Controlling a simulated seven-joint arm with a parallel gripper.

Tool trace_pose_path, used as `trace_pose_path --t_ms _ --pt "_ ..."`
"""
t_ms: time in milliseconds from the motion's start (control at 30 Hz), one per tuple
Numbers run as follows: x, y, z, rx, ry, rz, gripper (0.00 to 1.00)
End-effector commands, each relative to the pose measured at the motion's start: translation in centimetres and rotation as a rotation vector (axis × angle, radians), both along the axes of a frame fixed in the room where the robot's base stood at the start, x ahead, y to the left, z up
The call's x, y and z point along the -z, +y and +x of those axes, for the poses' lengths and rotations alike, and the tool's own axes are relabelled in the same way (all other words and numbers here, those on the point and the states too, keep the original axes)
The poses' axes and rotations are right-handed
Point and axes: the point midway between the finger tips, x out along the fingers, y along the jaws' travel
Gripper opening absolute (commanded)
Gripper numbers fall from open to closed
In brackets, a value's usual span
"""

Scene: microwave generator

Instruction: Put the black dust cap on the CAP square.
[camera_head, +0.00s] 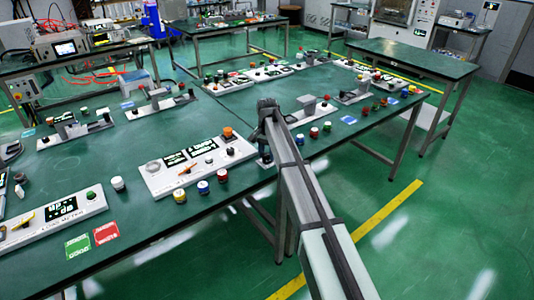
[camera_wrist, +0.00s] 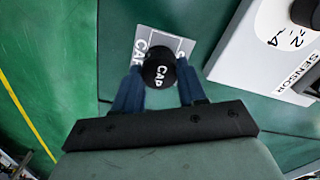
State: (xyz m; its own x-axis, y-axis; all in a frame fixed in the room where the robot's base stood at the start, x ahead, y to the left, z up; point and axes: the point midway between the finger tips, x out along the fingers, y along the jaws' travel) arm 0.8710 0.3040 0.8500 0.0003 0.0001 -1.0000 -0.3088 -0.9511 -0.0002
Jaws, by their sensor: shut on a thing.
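The black dust cap (camera_wrist: 159,72), round with white CAP lettering on top, is between the two blue fingers of my gripper (camera_wrist: 158,80) in the wrist view. My gripper is shut on it. The pale grey CAP square (camera_wrist: 141,48) lies on the green table behind the cap, its own lettering partly covered. The cap overlaps the near part of the square in this view; I cannot tell whether it touches the surface. In the head view my gripper (camera_head: 265,160) points down near the table's front edge, right of the white panel. The cap and square cannot be made out there.
A white panel marked SENSOR (camera_wrist: 272,50) with a dark knob stands close on the right in the wrist view. The table edge is close on the left, with floor beyond. In the head view, a white instrument panel (camera_head: 155,183) and several coloured caps stand left of my gripper.

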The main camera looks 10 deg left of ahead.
Motion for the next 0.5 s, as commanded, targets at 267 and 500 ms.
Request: trace_pose_path --t_ms 267,500 --pt "0.07 0.0 0.01 0.0 0.0 0.0 0.12" --pt "0.28 0.01 0.01 0.0 0.0 0.0 0.54"
